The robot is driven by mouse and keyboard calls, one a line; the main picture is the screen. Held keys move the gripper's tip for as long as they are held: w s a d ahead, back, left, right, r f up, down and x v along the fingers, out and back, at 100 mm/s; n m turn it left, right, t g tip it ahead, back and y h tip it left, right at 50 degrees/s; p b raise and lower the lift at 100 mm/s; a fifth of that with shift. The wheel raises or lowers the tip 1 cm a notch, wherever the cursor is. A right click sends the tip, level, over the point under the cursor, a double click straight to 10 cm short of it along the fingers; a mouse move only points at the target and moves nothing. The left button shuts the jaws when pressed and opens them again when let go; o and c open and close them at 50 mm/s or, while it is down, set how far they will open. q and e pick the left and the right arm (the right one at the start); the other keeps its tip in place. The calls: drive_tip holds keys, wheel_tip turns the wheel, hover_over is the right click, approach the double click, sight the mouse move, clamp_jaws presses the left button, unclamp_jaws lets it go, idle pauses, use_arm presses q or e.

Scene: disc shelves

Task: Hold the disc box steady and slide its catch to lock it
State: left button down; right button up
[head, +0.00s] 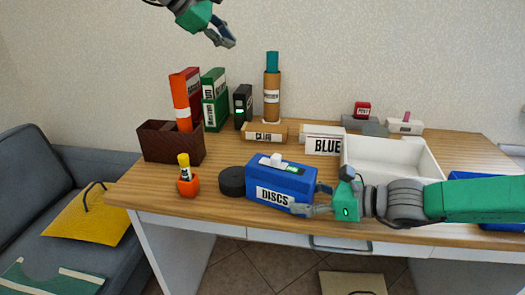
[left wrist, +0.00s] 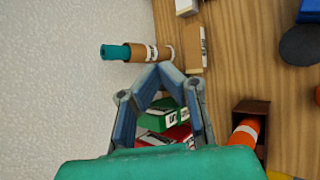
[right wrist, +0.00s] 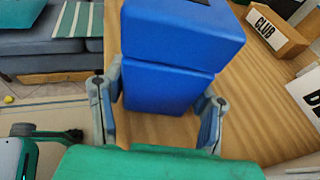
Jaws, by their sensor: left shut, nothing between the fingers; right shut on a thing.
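The blue disc box (head: 270,181), labelled DISCS, stands on the desk near its front edge. Its white catch (head: 276,159) sits on top, left of a green patch (head: 292,168). My right gripper (head: 316,198) is shut on the right end of the box; in the right wrist view the blue box (right wrist: 168,88) fills the space between the fingers (right wrist: 160,112). My left gripper (head: 228,43) is shut and empty, high above the back of the desk, well away from the box. Its fingertips meet in the left wrist view (left wrist: 160,70).
A black round thing (head: 232,181) stands just left of the box, beside an orange pot (head: 188,187) with a yellow stick. A white tray (head: 432,165) lies to the right. Binders (head: 214,98), a cardboard tube (head: 271,97) and a BLUE box (head: 324,141) stand behind.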

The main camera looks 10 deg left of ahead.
drive_tip(key=shift+d, duration=0.2)
drive_tip(key=shift+a, duration=0.35)
use_arm(q)
drive_tip(key=s+d+f+m+g+y, duration=0.2)
drive_tip(key=s+d+f+g, duration=0.1)
drive_tip(key=s+f+g, duration=0.5)
drive_tip(key=s+f, duration=0.3)
drive_tip(key=s, duration=0.2)
drive_tip(key=shift+s+f+y, duration=0.15)
drive_tip(key=shift+s+y, duration=0.05)
drive_tip(key=shift+y, duration=0.1)
drive_tip(key=shift+d, duration=0.15)
